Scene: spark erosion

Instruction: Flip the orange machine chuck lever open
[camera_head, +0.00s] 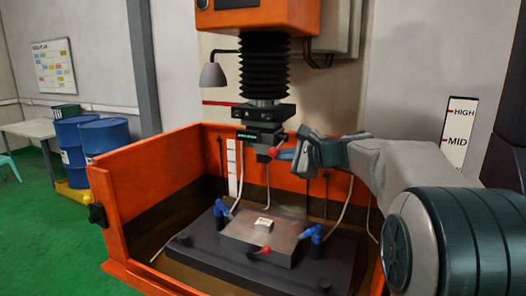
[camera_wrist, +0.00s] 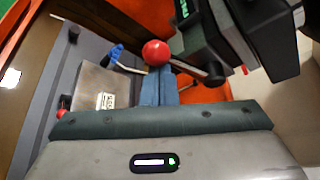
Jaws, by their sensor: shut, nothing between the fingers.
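The machine chuck (camera_head: 262,135) is a dark block hanging under the black bellows of the orange machine. Its lever ends in a red ball knob (camera_head: 272,152). In the wrist view the fingertips (camera_wrist: 158,73) are right at the knob's lower edge. I cannot tell if they touch it.
Below, a metal block (camera_head: 262,238) with a small white-labelled part (camera_head: 263,224) sits on a dark table between blue-handled clamps (camera_head: 222,208). Another red knob (camera_head: 265,250) is at its front. Orange tank walls (camera_head: 160,190) enclose this. A lamp (camera_head: 212,75) hangs to the left.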

